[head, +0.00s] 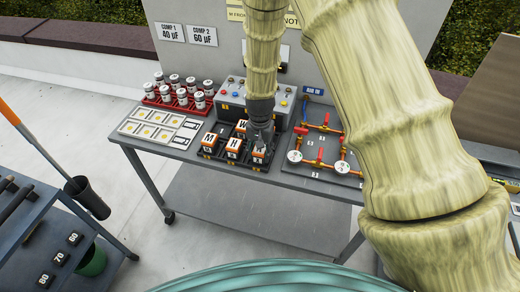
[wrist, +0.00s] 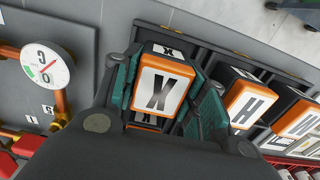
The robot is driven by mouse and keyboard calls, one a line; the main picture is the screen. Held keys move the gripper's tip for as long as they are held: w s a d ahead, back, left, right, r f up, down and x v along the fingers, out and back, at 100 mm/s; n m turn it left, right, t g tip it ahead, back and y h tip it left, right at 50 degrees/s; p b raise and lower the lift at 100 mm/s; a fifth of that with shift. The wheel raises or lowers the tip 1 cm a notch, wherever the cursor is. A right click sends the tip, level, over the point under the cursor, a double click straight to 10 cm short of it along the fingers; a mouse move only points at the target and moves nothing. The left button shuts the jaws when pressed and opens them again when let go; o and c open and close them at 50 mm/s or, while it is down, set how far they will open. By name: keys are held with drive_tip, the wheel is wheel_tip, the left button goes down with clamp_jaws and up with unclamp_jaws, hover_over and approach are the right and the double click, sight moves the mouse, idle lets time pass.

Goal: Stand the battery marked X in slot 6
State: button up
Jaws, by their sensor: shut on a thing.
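The battery marked X (wrist: 160,92) is an orange and white block with a black X on its top, with a dark-trimmed edge. My gripper (wrist: 165,95) is shut on it, with a teal-padded finger on each side; in the head view my gripper (head: 262,138) points down at the front right of the dark battery tray (head: 218,158). Slot 6's number is not readable.
Right of the tray is a pipe board (head: 325,150) with gauges (head: 295,156). A control box (head: 232,97) stands behind. A red rack (head: 178,102) of white canisters and a card of yellow squares (head: 158,128) lie to the left.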

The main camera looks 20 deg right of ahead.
drive_tip(key=shift+f, duration=0.25)
drive_tip(key=o, duration=1.3)
drive_tip(key=shift+c, duration=0.2)
drive_tip(key=shift+r, duration=0.25)
wheel_tip(320, 180, up, 12)
drive_tip(key=b, duration=0.4)
drive_tip(key=shift+f, duration=0.1)
